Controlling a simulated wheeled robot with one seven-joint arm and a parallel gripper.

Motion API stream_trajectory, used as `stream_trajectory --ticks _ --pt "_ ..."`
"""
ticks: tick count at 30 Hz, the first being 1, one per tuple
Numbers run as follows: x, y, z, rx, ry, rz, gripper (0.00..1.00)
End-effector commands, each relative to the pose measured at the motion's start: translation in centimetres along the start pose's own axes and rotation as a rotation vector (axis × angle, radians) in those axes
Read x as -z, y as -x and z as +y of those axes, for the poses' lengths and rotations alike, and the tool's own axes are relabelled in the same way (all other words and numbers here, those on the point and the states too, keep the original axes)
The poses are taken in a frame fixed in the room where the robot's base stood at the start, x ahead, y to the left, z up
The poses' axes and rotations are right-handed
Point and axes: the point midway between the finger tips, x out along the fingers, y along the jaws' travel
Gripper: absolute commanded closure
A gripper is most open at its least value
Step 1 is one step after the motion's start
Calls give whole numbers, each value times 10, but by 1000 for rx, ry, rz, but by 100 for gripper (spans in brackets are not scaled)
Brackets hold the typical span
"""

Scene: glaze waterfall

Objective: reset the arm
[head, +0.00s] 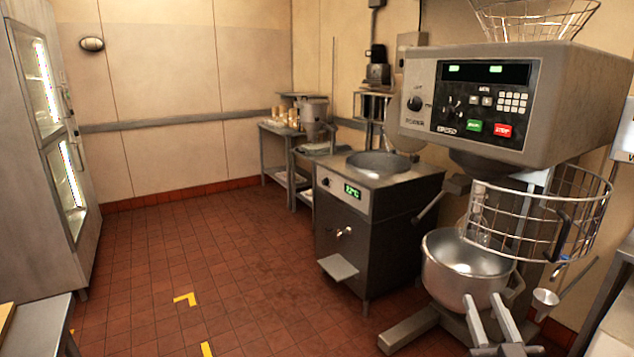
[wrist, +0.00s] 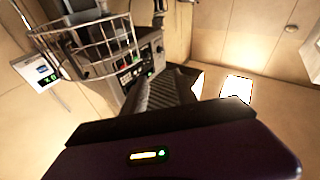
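My gripper (wrist: 172,84) shows in the wrist view, beyond its dark housing with a small yellow and green light. Grey finger parts and a dark ridged surface rise above the housing. Their gap is too unclear to tell open from shut. I see nothing clearly held. The mixer also shows tilted in the wrist view (wrist: 126,85).
A dark steel machine (head: 375,235) with a green display stands left of the mixer. Tables (head: 285,172) line the back right wall. A glass-door cabinet (head: 85,225) is at the left, a counter edge (head: 45,320) below it.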

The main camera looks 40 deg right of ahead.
Motion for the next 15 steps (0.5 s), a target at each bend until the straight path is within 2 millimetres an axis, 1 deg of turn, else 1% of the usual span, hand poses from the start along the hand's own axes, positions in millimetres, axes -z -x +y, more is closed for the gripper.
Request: stream_trajectory --ticks 1,2,3,5,6,8,9,11,12,14,15 --pt "-6 22 -21 54 -7 -14 66" --pt "-8 33 -32 83 -13 -19 66" --pt "-9 49 -45 120 -20 -25 66" --pt "-11 73 -64 175 -32 -38 66" --pt "-12 89 -75 210 -41 -48 66" --pt "-14 114 -90 264 -54 -66 66" --pt "-14 131 -99 299 -64 -79 66" --pt "-14 156 -111 350 -78 -103 66" --pt "-13 173 -118 384 -87 -119 66" --pt "-13 198 -125 433 -99 -148 66" --pt "-13 215 -130 466 -107 -170 66"
